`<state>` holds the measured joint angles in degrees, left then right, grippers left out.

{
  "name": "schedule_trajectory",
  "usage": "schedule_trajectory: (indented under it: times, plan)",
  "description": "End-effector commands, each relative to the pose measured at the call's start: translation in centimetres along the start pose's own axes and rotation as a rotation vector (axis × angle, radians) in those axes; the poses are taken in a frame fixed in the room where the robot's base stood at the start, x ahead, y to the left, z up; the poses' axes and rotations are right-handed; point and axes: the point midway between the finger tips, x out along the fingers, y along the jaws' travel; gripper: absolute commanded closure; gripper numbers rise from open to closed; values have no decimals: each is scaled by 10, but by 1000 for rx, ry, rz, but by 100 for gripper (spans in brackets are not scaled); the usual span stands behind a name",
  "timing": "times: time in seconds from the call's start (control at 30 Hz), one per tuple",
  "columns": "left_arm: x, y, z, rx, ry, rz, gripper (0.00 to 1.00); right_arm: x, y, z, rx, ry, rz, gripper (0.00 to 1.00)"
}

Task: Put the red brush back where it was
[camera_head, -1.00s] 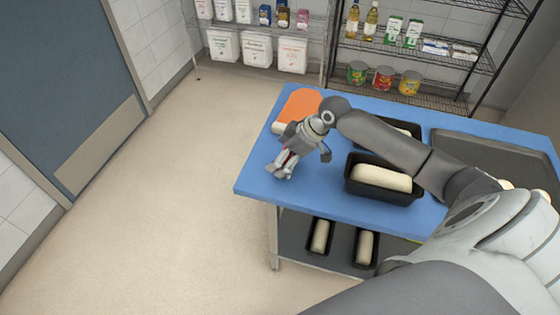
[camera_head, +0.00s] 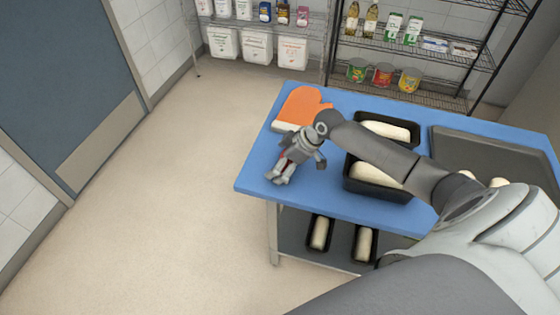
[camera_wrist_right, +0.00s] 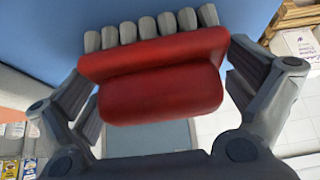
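The red brush (camera_wrist_right: 155,85) fills the middle of the right wrist view, between the two fingers of my right gripper. Its grey bristles (camera_wrist_right: 150,28) point toward the blue table top. In the head view my right gripper (camera_head: 279,176) is over the left end of the blue table (camera_head: 258,172), and only a little of the red brush (camera_head: 284,160) shows between the fingers. The fingers sit close along both sides of the brush and appear shut on it. I cannot tell whether the bristles touch the table. My left gripper is not in view.
An orange mitt (camera_head: 300,104) lies just behind my right gripper. Black loaf pans with dough (camera_head: 408,192) and a dark tray (camera_head: 480,150) are to the right. More pans (camera_head: 320,233) stand on the lower shelf. The table's left corner is clear; shelving stands behind.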

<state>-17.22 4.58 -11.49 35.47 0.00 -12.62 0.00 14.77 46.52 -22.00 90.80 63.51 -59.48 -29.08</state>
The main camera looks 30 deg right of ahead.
Motion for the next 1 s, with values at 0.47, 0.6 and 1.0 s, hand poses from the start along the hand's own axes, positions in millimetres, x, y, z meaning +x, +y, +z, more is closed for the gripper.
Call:
schedule_trajectory:
  times: [0.47,0.6,1.0]
  plan:
    - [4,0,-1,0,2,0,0,-31,1,0,-3,-1,3,0]
    - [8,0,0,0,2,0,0,-60,1,0,-4,-2,4,0]
    - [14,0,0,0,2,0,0,-116,0,0,0,-1,-1,0]
